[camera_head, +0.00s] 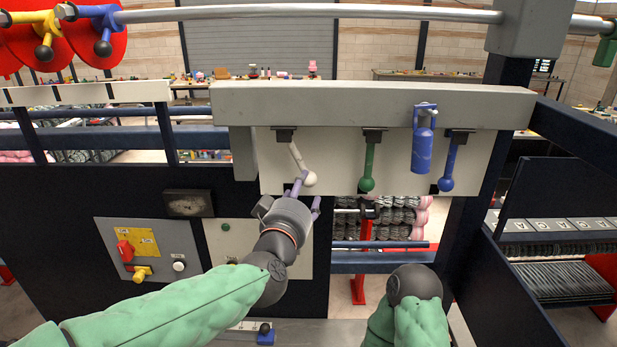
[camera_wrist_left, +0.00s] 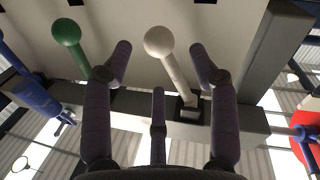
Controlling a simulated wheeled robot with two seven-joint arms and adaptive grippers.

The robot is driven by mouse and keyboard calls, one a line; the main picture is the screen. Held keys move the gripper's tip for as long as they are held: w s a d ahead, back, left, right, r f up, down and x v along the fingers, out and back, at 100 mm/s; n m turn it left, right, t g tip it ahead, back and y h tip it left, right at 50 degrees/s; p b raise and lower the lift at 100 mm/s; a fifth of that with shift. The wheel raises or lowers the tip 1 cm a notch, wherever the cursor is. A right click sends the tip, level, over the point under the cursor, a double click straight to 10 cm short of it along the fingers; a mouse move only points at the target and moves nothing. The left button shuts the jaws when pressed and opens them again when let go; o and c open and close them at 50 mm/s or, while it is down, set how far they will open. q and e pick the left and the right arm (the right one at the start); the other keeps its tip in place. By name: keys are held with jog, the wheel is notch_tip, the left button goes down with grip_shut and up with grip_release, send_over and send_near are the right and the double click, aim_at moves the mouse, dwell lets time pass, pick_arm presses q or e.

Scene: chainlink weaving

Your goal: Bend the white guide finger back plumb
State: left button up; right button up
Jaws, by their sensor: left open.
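The white guide finger (camera_head: 297,158) hangs from a dark bracket under the grey beam. It is tilted, its ball end swung to the right in the head view. My left gripper (camera_head: 307,190) is open just below and in front of the ball. In the left wrist view, the white finger (camera_wrist_left: 178,66) lies between the spread purple fingertips of my left gripper (camera_wrist_left: 160,52), with no clear contact. The green guide finger (camera_head: 369,163) and blue guide finger (camera_head: 449,163) hang straight down to the right. My right gripper is not visible; only part of that arm shows.
A grey beam (camera_head: 370,105) runs above the fingers, with a pale panel (camera_head: 335,165) behind. A blue cylinder (camera_head: 422,150) hangs between the green and blue fingers. A control box (camera_head: 150,250) with red and yellow knobs is at lower left. A dark post stands at right.

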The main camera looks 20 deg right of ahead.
aim_at(307, 183)
pick_arm(q)
jog(key=shift+p+x, duration=0.5)
jog(key=shift+x, duration=2.9)
jog(key=shift+c, duration=0.2)
grip_shut()
jog(key=a+m, duration=0.1)
jog(key=a+f+m+p, duration=0.1)
jog(key=w+a+m+p, duration=0.1)
jog(key=a, duration=0.1)
jog(key=shift+w+f+y, duration=0.1)
jog(key=shift+f+y, duration=0.1)
jog(key=shift+y, duration=0.1)
jog(key=shift+d+p, duration=0.15)
jog(key=shift+p, duration=0.2)
